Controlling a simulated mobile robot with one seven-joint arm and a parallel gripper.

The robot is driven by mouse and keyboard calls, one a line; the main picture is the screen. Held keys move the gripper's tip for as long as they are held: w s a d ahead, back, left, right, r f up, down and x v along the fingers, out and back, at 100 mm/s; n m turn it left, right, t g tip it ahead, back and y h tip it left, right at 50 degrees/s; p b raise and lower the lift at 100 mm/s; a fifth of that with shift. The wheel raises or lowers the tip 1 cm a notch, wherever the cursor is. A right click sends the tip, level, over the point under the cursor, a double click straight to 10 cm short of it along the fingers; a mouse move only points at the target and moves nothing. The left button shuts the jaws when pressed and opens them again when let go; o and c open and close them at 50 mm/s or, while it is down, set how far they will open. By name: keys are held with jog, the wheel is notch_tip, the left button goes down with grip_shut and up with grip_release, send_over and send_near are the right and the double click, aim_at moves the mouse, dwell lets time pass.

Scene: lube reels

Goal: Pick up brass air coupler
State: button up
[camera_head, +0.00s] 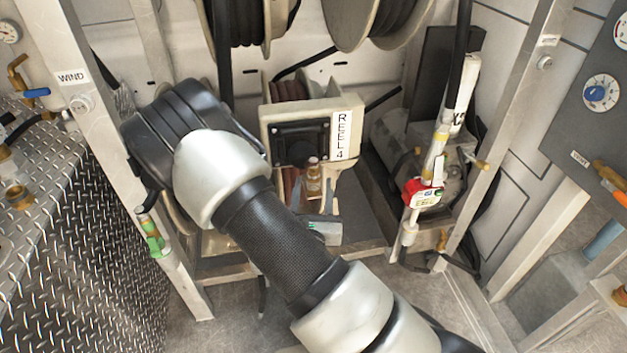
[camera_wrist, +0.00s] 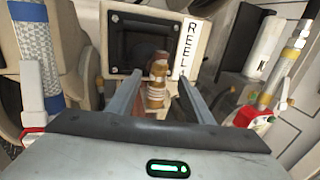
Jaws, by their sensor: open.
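The brass air coupler (camera_wrist: 157,88) stands upright in the wrist view, in front of the Reel 4 box, with a reddish-brown upper part and a ribbed brass body. It also shows small in the head view (camera_head: 313,180), just below the box. My gripper (camera_wrist: 161,76) is open, with one finger on each side of the coupler and a visible gap on both sides. In the head view my gripper (camera_head: 318,182) reaches in below the box, partly behind my arm. The coupler's base and what it stands on are hidden by my gripper body.
The pale box (camera_head: 270,118) labelled REEL 4 is close behind the coupler. Hose reels (camera_head: 345,22) hang above. A metal post (camera_head: 520,130) stands at right, near a yellow-and-white pole with a red device (camera_head: 422,193). A diamond-plate cabinet (camera_head: 80,220) is at left.

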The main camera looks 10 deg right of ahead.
aim_at(313, 177)
jog(key=shift+f+b+x, duration=0.15)
jog(key=shift+b+x, duration=0.15)
jog(key=shift+x, duration=1.25)
jog(key=shift+f+b+x, duration=0.2)
jog(key=shift+b+x, duration=0.05)
jog(key=shift+x, duration=1.35)
jog(key=shift+a, duration=0.1)
jog(key=shift+c, duration=0.2)
grip_shut()
notch_tip(313, 177, up, 10)
jog(key=p, duration=0.3)
